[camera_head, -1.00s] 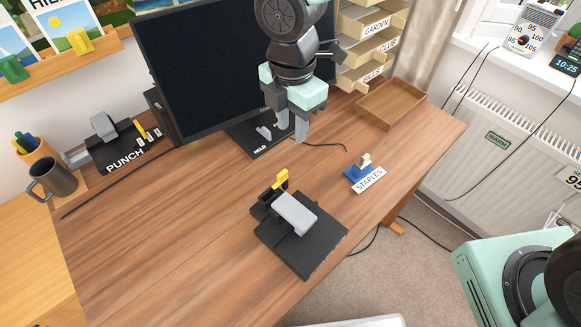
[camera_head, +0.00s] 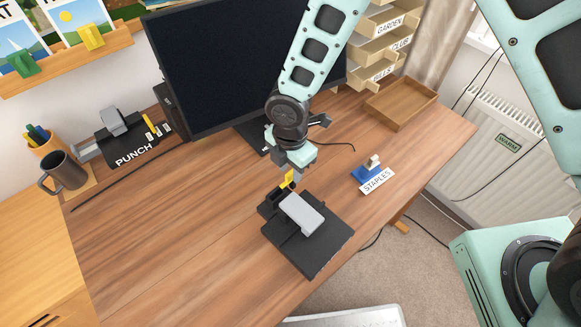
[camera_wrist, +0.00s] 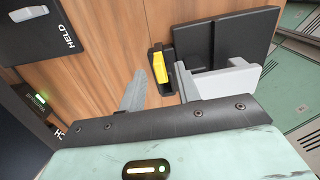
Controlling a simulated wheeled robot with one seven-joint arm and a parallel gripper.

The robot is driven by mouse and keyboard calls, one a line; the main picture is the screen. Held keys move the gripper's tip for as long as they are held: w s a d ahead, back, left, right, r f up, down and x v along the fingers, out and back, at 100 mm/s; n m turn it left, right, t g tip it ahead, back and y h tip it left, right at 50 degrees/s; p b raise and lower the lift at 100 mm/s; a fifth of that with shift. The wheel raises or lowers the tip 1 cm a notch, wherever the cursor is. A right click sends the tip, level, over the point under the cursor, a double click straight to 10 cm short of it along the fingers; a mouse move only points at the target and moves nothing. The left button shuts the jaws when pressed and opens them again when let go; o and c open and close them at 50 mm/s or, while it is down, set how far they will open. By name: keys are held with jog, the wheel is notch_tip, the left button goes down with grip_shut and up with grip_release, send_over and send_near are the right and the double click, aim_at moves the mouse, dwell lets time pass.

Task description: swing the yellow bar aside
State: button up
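The yellow bar (camera_head: 288,179) stands at the back end of a black device (camera_head: 325,248) with a grey lever plate (camera_head: 301,213), on the wooden desk. In the wrist view the yellow bar (camera_wrist: 159,68) sits in a black bracket beside the grey lever plate (camera_wrist: 228,81). My gripper (camera_head: 284,172) is low over the device's back end, close to the bar; it partly hides this spot in the head view. In the wrist view its fingers (camera_wrist: 160,88) are apart, with the bar showing in line with the gap. I cannot tell whether they touch it.
A blue stapler-like item (camera_head: 367,171) with a STAPLES label is to the right. A monitor (camera_head: 215,65) stands behind my arm. A PUNCH device (camera_head: 128,143) and a mug (camera_head: 66,172) are at left. A wooden tray (camera_head: 402,103) is back right. The desk's left middle is clear.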

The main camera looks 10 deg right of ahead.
jog(key=shift+f, duration=0.55)
grip_shut()
